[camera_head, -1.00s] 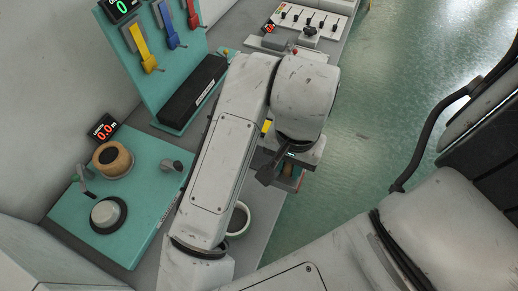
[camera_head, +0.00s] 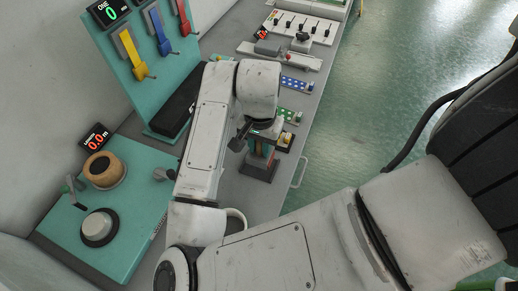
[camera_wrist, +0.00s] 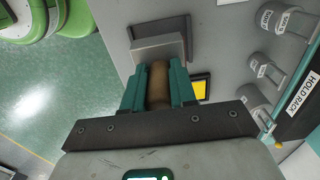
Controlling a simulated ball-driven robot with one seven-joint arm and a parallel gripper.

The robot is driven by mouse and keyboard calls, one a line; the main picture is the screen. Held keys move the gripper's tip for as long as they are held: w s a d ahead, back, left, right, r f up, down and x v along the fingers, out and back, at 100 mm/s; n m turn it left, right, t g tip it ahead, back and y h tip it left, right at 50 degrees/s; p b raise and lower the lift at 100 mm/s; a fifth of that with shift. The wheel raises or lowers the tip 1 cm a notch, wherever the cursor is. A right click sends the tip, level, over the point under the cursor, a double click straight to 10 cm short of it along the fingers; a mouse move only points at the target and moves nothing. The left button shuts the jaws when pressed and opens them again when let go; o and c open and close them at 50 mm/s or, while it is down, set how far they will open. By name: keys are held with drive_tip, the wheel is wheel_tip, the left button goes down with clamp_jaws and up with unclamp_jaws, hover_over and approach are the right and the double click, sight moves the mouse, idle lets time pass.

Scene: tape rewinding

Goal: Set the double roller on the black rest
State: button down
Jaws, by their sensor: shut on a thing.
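My gripper (camera_wrist: 158,88) is shut on a brown roller (camera_wrist: 158,84), held between its teal fingers in the wrist view. Only one brown cylinder shows clearly; the rest of the double roller is hidden. In the head view my gripper (camera_head: 262,148) points down near the front edge of the grey bench. A dark grey block-like stand (camera_head: 258,169), which looks like the rest, is just below the fingers. In the wrist view a grey stepped block (camera_wrist: 160,46) lies just beyond the fingertips. Whether the roller touches it I cannot tell.
A teal board (camera_head: 105,225) with knobs is at the left. A teal panel (camera_head: 120,62) with coloured levers stands behind my arm. Blue (camera_head: 298,85) and green (camera_head: 288,116) dotted strips lie farther along the bench. A handle (camera_head: 299,172) is on the bench's front.

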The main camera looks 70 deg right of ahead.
sight(259, 152)
drive_tip(key=shift+w+d+f, duration=0.2)
drive_tip(key=shift+f, duration=1.7)
